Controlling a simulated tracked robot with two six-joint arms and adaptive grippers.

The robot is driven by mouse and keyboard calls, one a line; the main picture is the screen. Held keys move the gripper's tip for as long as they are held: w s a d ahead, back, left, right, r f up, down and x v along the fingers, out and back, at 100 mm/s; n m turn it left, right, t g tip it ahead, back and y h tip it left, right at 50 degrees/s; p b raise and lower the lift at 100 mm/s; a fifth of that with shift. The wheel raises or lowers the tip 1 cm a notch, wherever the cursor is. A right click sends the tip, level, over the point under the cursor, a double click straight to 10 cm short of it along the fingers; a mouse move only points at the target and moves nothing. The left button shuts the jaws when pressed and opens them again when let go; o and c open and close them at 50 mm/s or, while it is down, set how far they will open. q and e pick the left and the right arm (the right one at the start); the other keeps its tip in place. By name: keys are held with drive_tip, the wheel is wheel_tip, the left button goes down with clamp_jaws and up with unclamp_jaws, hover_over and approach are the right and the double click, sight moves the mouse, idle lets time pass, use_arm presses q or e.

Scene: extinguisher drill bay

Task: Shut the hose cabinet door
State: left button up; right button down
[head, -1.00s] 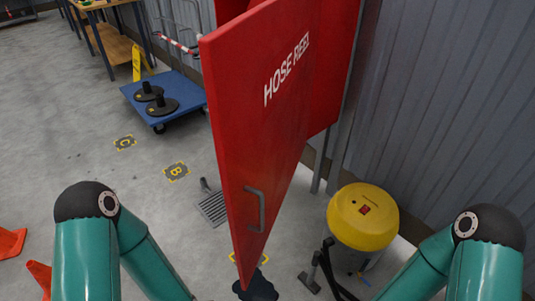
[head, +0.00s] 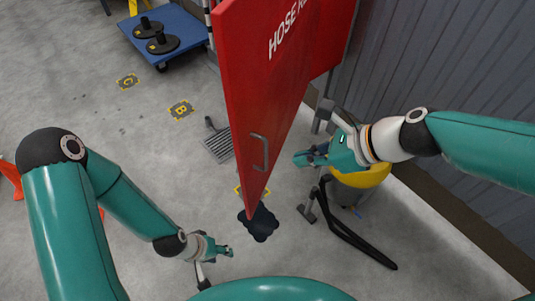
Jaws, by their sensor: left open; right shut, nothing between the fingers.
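The red hose cabinet door (head: 262,95) stands swung open in the middle of the head view, its free edge toward me. Its grey handle (head: 260,151) is on the face turned to the right. My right gripper (head: 302,158) is shut and empty, a little to the right of the handle and apart from it in the picture. My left gripper (head: 222,251) is open and empty, low over the floor to the left of the door's lower corner. The cabinet body (head: 335,40) is mostly hidden behind the door.
A yellow-topped drum vacuum (head: 362,178) stands by the wall, partly behind my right arm, with a black hose (head: 350,235) on the floor. A dark puddle (head: 260,225) lies under the door. A blue cart (head: 170,35) stands at back left.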

drive_tip(key=b, duration=0.3)
approach(246, 163)
wheel_tip(246, 163, down, 4)
drive_tip(key=a, duration=0.1)
drive_tip(key=w+a+p, duration=0.1)
drive_tip(key=a, duration=0.1)
drive_tip(key=shift+w, duration=0.1)
drive_tip(key=shift+w+a+f, duration=0.1)
drive_tip(key=shift+w+a, duration=0.15)
drive_tip(key=shift+a, duration=0.25)
